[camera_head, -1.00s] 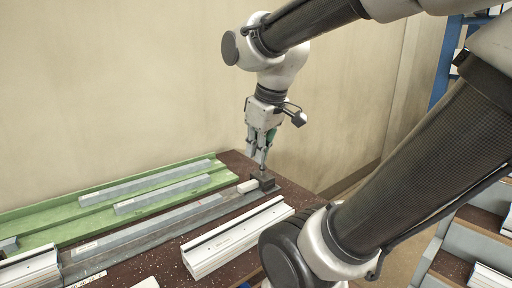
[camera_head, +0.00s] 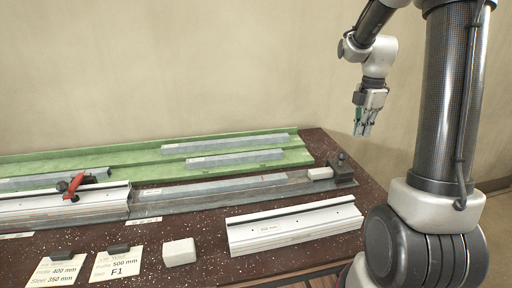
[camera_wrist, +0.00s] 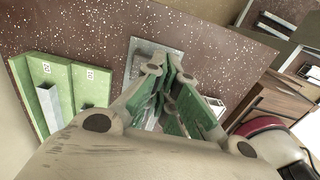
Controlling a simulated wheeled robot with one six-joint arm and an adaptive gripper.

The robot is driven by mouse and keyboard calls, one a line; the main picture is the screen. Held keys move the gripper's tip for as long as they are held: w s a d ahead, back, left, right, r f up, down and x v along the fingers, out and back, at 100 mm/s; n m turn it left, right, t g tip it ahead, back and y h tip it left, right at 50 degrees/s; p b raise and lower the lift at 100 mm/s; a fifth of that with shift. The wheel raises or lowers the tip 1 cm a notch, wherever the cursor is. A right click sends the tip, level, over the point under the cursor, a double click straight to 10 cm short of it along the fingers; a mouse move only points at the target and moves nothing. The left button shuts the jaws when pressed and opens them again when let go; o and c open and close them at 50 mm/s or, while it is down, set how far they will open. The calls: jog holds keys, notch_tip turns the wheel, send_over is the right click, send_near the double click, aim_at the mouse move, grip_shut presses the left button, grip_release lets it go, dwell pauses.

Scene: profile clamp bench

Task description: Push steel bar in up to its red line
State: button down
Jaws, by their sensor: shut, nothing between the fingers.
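A grey steel bar (camera_head: 215,188) lies along the dark metal rail (camera_head: 160,208) in the middle of the bench. Its left end is near the white profile (camera_head: 60,203), which carries a red-handled clamp (camera_head: 75,184). My gripper (camera_head: 363,130) is shut and empty, raised above and to the right of the end stop (camera_head: 341,170). A small pale block (camera_head: 320,173) sits against that stop. In the wrist view my green-padded fingers (camera_wrist: 172,62) are over a grey metal plate (camera_wrist: 140,52).
A green rack (camera_head: 130,158) behind the rail holds other steel bars (camera_head: 220,159). A white profile (camera_head: 290,226) lies at front right. Cards (camera_head: 118,265) with dark blocks and a white block (camera_head: 179,252) are at the front. The air above the rail is clear.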

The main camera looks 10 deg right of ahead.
jog(key=shift+f, duration=3.5)
jog(key=shift+a, duration=24.25)
